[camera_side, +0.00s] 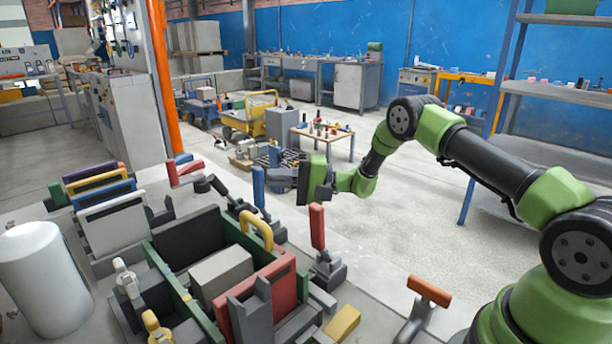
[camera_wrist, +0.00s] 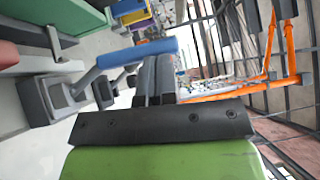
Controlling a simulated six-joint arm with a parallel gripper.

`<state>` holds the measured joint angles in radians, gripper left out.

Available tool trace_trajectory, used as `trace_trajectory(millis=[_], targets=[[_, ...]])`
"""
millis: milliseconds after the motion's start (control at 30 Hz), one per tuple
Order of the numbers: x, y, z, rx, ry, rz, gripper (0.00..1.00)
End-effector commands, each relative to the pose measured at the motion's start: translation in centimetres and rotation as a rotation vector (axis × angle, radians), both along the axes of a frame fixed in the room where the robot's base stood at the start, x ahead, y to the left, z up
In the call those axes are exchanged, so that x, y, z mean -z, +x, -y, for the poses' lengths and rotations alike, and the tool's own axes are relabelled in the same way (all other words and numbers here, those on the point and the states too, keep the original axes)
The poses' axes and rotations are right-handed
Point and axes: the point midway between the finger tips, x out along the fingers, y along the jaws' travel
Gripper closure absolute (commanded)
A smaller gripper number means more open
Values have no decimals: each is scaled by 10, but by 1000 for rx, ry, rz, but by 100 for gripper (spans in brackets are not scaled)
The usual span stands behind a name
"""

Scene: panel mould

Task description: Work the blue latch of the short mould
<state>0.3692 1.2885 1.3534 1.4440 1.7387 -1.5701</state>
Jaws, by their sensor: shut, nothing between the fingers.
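The blue latch (camera_side: 258,187) has an upright handle at the back of the green-walled mould (camera_side: 165,268). In the wrist view, the blue handle (camera_wrist: 137,53) lies across the picture just beyond my fingertips, joined by a grey arm to a dark base. My gripper (camera_side: 280,173) is shut and empty, immediately right of the handle in the side view. Its closed fingers also show in the wrist view (camera_wrist: 158,68), their tips at the handle's edge. I cannot tell whether they touch it. Which mould is the short one is not clear.
A red-handled latch (camera_side: 318,227) stands upright in front of the blue one; another red latch (camera_side: 185,170) is behind left. A white cylinder (camera_side: 42,278) stands left. An orange-handled lever (camera_side: 428,291) is front right.

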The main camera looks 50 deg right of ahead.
Motion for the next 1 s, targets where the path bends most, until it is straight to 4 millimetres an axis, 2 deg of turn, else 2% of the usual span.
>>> trace_trajectory(millis=[267, 600, 767, 1000], targets=[[2, -2, 44, 6, -3, 2, 100], [3, -55, 93, 6, 1, -1, 100], [3, -67, 105, 3, 0, 0, 100], [3, -71, 108, -3, -3, -1, 100]])
